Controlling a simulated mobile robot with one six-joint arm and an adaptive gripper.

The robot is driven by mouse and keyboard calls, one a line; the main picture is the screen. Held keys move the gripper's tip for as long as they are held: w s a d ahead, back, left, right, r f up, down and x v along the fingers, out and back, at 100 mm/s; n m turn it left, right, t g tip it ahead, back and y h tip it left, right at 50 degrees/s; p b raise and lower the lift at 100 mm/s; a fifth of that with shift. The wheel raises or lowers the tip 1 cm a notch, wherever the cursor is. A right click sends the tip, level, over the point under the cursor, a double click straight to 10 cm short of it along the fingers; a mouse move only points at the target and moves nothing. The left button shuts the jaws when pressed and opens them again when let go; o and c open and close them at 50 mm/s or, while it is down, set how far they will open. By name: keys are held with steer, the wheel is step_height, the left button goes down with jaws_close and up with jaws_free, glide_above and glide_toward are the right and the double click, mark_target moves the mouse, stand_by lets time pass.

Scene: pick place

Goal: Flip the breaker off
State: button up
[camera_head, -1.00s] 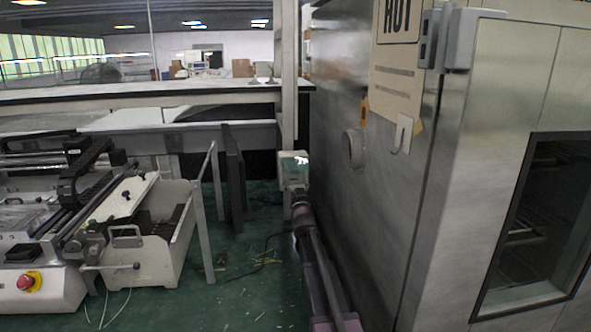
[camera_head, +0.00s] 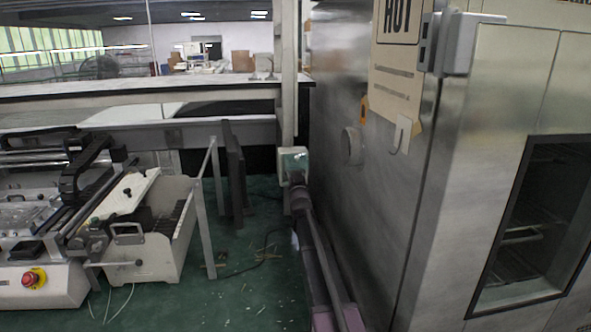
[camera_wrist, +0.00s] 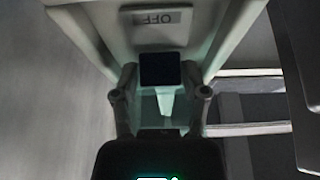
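The breaker box (camera_head: 292,158) is a small pale box by the post, at the far end of my arm in the head view. In the wrist view its pale housing (camera_wrist: 108,32) fills the top, with an upside-down OFF label (camera_wrist: 163,17). Below the label are a dark square (camera_wrist: 160,68) and a pale greenish lever (camera_wrist: 165,104). My gripper (camera_wrist: 160,82) is open, with one finger on each side of the dark square and lever. I cannot tell whether the fingers touch the housing. In the head view my gripper (camera_head: 297,184) is small and close against the box.
A large metal oven cabinet (camera_head: 372,215) with a HOT sign (camera_head: 400,35) stands close to the right of my arm. A white machine (camera_head: 150,258) with a red button stands left. Grey upright panels (camera_head: 234,178) stand behind.

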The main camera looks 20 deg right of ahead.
jaws_close()
steer(key=shift+d, duration=0.1)
